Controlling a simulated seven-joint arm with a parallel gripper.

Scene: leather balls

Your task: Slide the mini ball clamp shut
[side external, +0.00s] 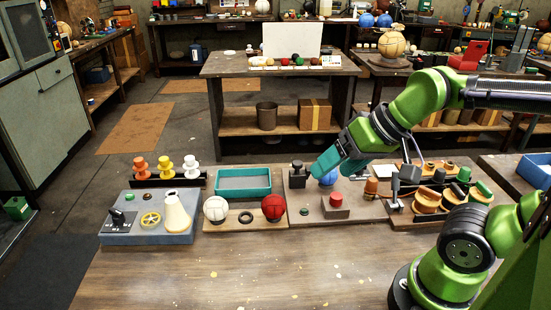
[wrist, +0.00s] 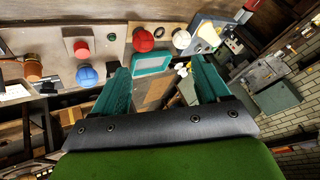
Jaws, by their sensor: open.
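A small dark device with a knob on top (side external: 298,176) stands at the back left of a brown board; I take it to be the mini ball clamp, but its jaw position is too small to tell. In the wrist view a dark shape (wrist: 111,68) beside the left finger seems to be the same device, partly hidden. My gripper (side external: 332,168) is above the board, just right of the device and apart from it as far as I can tell. In the wrist view its teal fingers (wrist: 160,66) are spread, with nothing between them held.
A blue ball (side external: 328,178) sits close under my gripper, with a red button on a block (side external: 336,203) in front. A teal tray (side external: 243,182) and white (side external: 216,208) and red (side external: 273,207) balls lie left. Crowded fixtures stand right. The front table is clear.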

